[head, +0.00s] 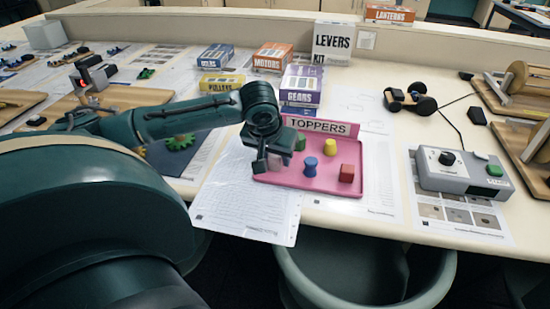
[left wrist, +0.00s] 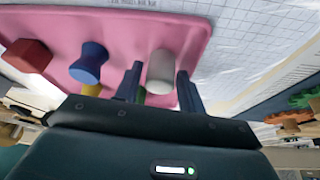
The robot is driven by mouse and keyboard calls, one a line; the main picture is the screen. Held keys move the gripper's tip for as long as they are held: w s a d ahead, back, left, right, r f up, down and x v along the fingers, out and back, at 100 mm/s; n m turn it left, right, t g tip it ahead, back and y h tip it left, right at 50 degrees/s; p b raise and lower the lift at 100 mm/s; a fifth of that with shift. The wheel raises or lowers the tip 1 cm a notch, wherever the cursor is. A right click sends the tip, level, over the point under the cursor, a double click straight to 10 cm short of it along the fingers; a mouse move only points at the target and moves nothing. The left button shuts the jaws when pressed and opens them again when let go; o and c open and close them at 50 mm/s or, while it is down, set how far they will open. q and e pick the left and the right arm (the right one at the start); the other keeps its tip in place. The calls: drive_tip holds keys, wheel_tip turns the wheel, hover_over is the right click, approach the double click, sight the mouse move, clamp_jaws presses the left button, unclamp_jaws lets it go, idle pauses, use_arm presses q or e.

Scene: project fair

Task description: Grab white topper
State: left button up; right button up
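The white topper (left wrist: 160,70) stands on the pink tray (left wrist: 120,20); in the left wrist view it shows between my left gripper's two fingers, with a small gap on each side. In the head view, my left gripper (head: 267,163) is low over the left end of the tray (head: 315,181) and hides the white topper. The gripper is open. My right gripper is in neither view.
A blue topper (head: 310,163), yellow topper (head: 330,147) and red topper (head: 346,173) share the tray. A green one (head: 300,142) is partly hidden behind my gripper. The TOPPERS sign (head: 320,127) stands behind. A grey device (head: 462,172) is at right.

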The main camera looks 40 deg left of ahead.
use_arm(q)
drive_tip(key=shift+c, duration=0.6)
drive_tip(key=c, duration=0.6)
